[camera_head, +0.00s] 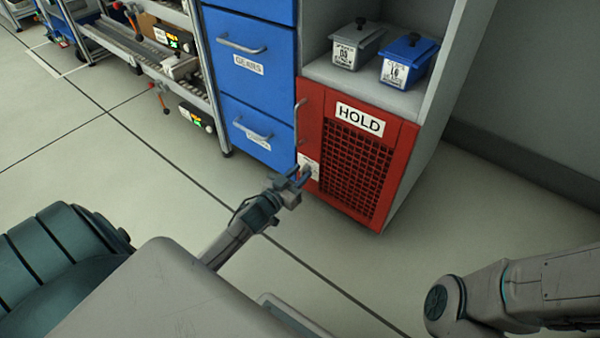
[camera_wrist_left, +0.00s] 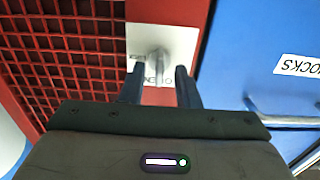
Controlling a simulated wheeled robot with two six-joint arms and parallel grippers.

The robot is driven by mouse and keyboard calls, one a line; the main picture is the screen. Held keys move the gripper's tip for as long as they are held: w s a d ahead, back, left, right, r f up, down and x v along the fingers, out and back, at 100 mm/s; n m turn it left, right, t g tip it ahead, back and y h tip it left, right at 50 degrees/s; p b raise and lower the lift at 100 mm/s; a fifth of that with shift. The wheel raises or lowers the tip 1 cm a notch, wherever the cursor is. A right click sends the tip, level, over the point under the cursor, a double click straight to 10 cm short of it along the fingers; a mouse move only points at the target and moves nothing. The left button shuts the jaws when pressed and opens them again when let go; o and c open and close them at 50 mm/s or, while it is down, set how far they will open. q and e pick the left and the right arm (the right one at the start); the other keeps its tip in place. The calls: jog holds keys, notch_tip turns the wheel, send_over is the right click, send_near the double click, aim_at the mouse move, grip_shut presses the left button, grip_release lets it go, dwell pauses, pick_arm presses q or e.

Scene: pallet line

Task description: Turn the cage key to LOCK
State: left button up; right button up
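The red cage (camera_head: 398,180) has a mesh door and a HOLD sign (camera_head: 360,119). A white key plate (camera_head: 314,160) is on the left side of its front. In the left wrist view the plate (camera_wrist_left: 180,42) appears upside down, with a grey key (camera_wrist_left: 156,62) upright on it; part of its lettering is covered. My left gripper (camera_head: 300,177) is in front of the plate. In the left wrist view its two fingers (camera_wrist_left: 159,80) are apart, on either side of the key, with gaps showing. My right gripper is not in view.
Blue drawers (camera_head: 254,99) with protruding handles adjoin the cage on the left. A vertical handle (camera_head: 300,120) stands out on the cage front. Two lidded bins, grey (camera_head: 352,50) and blue (camera_head: 405,65), sit on the shelf above. Floor (camera_head: 130,150) in front is clear.

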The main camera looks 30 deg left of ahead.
pick_arm(q)
jog(key=shift+w, duration=0.25)
grip_shut()
